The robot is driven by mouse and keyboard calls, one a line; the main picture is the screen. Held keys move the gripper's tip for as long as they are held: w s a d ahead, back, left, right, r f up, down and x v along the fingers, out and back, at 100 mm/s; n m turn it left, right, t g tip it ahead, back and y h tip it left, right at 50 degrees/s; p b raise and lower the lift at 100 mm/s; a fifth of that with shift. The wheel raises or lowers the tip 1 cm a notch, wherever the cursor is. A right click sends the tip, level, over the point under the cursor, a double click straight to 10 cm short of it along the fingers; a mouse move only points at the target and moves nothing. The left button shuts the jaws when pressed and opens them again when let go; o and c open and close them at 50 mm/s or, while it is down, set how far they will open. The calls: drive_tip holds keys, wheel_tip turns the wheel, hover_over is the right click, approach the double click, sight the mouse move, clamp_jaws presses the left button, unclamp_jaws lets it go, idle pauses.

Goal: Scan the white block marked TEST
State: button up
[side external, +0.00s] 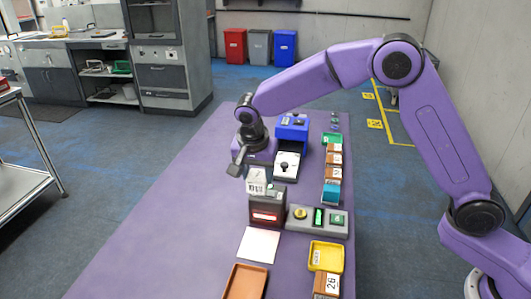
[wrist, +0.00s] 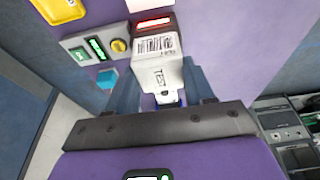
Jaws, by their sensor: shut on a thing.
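The white block (side external: 257,180) marked TEST is held in my gripper (side external: 249,172) above the purple table. In the wrist view the block (wrist: 158,78) sits between the two fingers of my gripper (wrist: 163,88), with TEST and a barcode readable on its face. The dark scanner (side external: 267,208) with a lit red window stands just below the block in the side view. In the wrist view the scanner (wrist: 151,27) shows just beyond the barcode end of the block. I cannot tell the exact gap between them.
A grey panel (side external: 302,225) with a yellow knob and green displays stands right of the scanner. A white pad (side external: 259,245), a brown tray (side external: 245,283) and a yellow tray (side external: 326,256) lie nearer the camera. A blue machine (side external: 292,131) stands behind. The table's left side is clear.

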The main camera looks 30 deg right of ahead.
drive_tip(key=s+a, duration=0.3)
drive_tip(key=s, duration=0.1)
drive_tip(key=shift+d+f, duration=0.2)
drive_tip(key=shift+f, duration=6.9)
wheel_tip(320, 180, up, 9)
